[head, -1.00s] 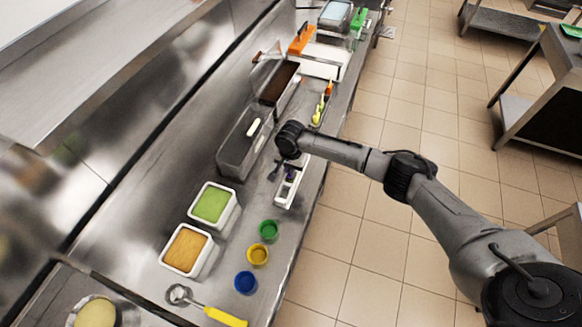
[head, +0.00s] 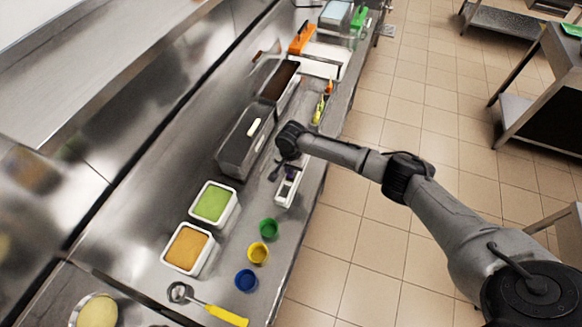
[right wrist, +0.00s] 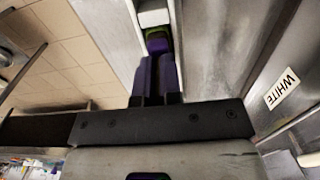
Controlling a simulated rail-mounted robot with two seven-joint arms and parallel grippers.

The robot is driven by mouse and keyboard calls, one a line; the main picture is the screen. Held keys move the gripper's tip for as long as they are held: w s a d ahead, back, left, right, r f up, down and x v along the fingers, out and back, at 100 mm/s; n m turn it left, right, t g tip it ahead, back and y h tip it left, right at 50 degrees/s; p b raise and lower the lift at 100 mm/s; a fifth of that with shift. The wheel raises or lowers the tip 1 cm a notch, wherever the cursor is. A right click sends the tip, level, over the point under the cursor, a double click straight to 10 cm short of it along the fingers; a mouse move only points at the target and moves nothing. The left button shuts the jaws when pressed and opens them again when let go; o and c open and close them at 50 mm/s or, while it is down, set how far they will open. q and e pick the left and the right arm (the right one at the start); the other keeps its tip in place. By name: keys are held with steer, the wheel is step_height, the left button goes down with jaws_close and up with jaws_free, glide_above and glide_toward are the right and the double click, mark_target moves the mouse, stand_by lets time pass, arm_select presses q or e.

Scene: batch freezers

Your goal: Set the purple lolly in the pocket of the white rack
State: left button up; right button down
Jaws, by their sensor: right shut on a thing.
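The white rack (head: 285,194) stands on the steel counter near its front edge, with dark openings in its top. My right gripper (right wrist: 157,65) is at the far end of the rack, pointing down. It is shut on the purple lolly (right wrist: 157,46), and only a small purple part shows beyond the fingers in the right wrist view. The rack's pale top (right wrist: 153,17) shows just past the fingertips. The fingers hide most of the lolly, so I cannot tell how deep it sits in a pocket. My left gripper is not in view.
A deep steel container (head: 240,150) stands left of the rack. Green (head: 213,203) and orange (head: 186,248) tubs, small green (head: 269,229), yellow (head: 258,253) and blue (head: 246,281) cups, and a yellow-handled scoop (head: 226,315) stand nearer. A WHITE label (right wrist: 281,90) shows in the wrist view.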

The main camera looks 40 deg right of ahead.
steer(key=c, duration=1.2)
jaws_free()
steer(key=shift+r, duration=0.1)
steer(key=shift+r, duration=0.35)
step_height(320, 180, up, 13)
